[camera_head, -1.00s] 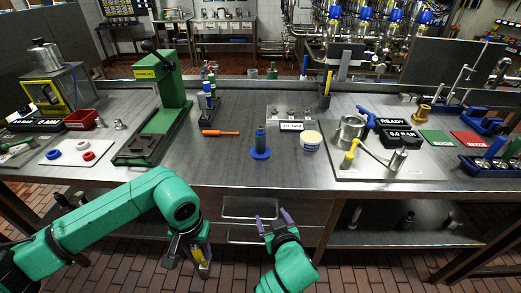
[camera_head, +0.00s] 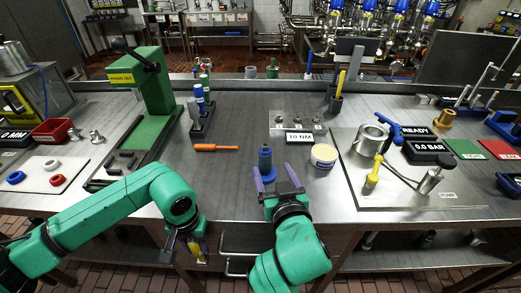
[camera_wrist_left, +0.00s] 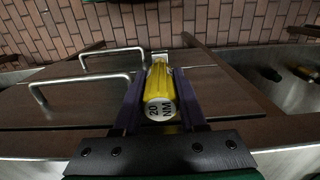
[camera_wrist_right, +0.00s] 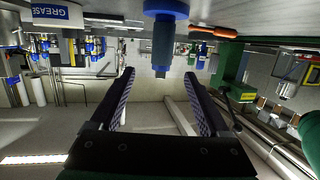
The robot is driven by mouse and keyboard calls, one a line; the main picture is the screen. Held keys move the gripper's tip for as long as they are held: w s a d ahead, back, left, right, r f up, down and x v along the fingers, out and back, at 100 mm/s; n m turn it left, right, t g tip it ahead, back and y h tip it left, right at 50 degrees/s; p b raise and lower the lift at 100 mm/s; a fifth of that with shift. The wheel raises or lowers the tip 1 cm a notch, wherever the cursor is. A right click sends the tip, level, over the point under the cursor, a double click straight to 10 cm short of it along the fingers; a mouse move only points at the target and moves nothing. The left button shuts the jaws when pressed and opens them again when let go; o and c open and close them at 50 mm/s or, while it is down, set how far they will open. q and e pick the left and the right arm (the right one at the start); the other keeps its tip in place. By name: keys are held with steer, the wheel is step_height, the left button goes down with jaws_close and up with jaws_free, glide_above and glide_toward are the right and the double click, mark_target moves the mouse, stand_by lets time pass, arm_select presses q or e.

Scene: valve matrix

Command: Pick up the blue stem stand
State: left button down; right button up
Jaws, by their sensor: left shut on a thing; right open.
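The blue stem stand (camera_head: 265,161) stands upright on the bench, with a round blue base and a dark blue-grey stem. It also shows upside down at the top of the right wrist view (camera_wrist_right: 163,40). My right gripper (camera_head: 275,177) is open and empty just in front of it. In the right wrist view its fingers (camera_wrist_right: 159,75) point at the stem, which lies between their lines, just beyond the tips. My left gripper (camera_head: 188,246) is shut on a yellow tool marked 20 NM (camera_wrist_left: 159,92), in front of the bench's front edge and drawers.
An orange screwdriver (camera_head: 216,147) lies behind left of the stand. A white tub (camera_head: 323,156) stands close to its right, with a 10 NM sign (camera_head: 300,138) behind. A plate with a metal cylinder (camera_head: 371,140) is further right, a green press (camera_head: 150,115) left.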

mark_target(265, 163)
arm_select(q)
step_height(265, 163, up, 3)
steer(key=shift+w+f+p, duration=0.1)
steer(key=shift+f+p, duration=0.05)
steer(key=shift+p, duration=1.1)
arm_select(e)
steer(key=x, duration=1.2)
steer(key=shift+a+r, duration=0.2)
jaws_close()
steer(key=shift+r, duration=0.1)
